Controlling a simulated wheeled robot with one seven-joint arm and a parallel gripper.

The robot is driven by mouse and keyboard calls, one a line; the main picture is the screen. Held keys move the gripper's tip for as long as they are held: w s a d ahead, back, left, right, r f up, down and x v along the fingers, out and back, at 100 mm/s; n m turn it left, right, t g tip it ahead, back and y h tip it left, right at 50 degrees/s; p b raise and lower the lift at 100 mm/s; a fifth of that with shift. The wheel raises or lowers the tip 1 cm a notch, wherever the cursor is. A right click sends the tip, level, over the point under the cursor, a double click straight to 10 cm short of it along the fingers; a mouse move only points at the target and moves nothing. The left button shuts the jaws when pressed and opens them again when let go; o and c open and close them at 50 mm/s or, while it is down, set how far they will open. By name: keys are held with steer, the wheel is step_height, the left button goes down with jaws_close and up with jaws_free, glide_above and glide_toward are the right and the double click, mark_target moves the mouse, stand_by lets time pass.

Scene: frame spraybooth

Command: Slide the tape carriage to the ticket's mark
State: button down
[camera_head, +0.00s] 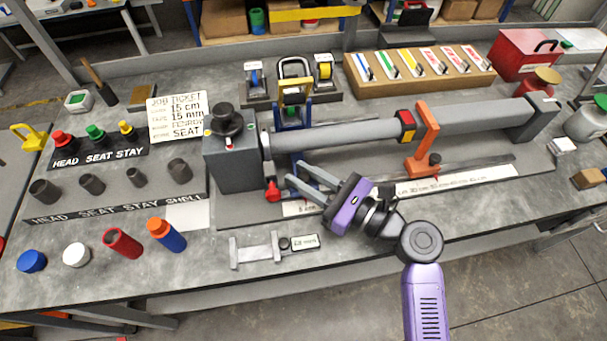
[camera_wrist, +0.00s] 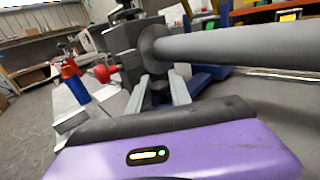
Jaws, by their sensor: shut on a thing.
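The tape carriage (camera_head: 291,117), a blue frame with a yellow top, stands around the grey tube near the headstock end. Its blue part also shows in the wrist view (camera_wrist: 207,76). My gripper (camera_head: 291,173) reaches in low on the near side of the tube. Its fingers are shut on a dark, knob-like part of the carriage (camera_wrist: 158,88), mostly hidden between them. The job ticket (camera_head: 177,115) stands at the back left and shows "15 cm", "15 mm" and "SEAT". A white ruler strip (camera_head: 480,179) lies along the bench in front of the tube, partly hidden by my gripper.
An orange stand (camera_head: 424,145) is at the tube further right, beside the ruler. The grey headstock (camera_head: 232,163) and a red knob (camera_head: 272,191) are close left of my fingers. A caliper (camera_head: 262,249) lies in front. Cups and coloured cylinders (camera_head: 166,235) fill the left.

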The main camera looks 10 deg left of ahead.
steer(key=w+d, duration=0.1)
steer(key=d, duration=0.2)
steer(key=w+d+p, duration=0.1)
steer(key=d, duration=0.5)
steer(key=shift+w+d, duration=0.35)
steer(key=shift+w, duration=0.05)
steer(key=c, duration=1.2)
jaws_free()
steer(key=shift+v, duration=3.85)
